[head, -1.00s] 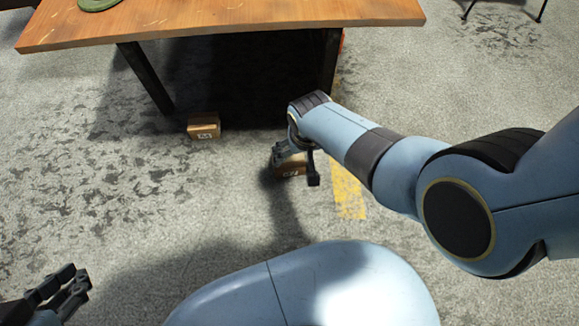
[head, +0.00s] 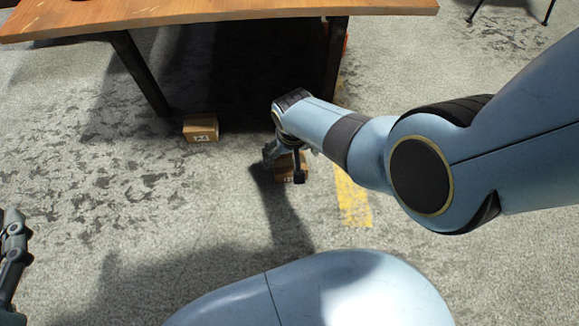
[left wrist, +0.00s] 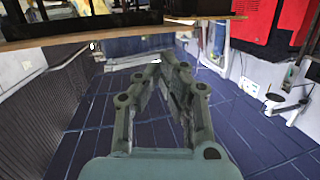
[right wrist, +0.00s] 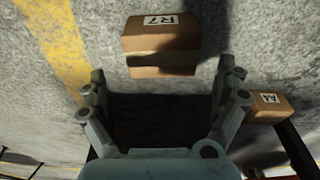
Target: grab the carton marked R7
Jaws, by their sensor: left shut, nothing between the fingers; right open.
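The carton marked R7 (right wrist: 162,38) is a small brown box on the floor; its white label shows in the right wrist view. In the head view the carton (head: 285,174) is partly covered by my right gripper (head: 284,167). My right gripper (right wrist: 163,76) is open, its fingers spread wider than the carton, which lies ahead of and between the fingertips. I cannot tell whether either finger touches it. My left gripper (head: 14,225) is at the left edge of the head view, away from the cartons. In the left wrist view it (left wrist: 165,62) is shut and empty.
Another brown carton (head: 201,128), labelled A4 as far as I can read (right wrist: 268,106), stands left of R7 near a table leg (head: 140,75). A wooden table (head: 220,12) stands behind. A yellow floor stripe (head: 352,200) runs to the right.

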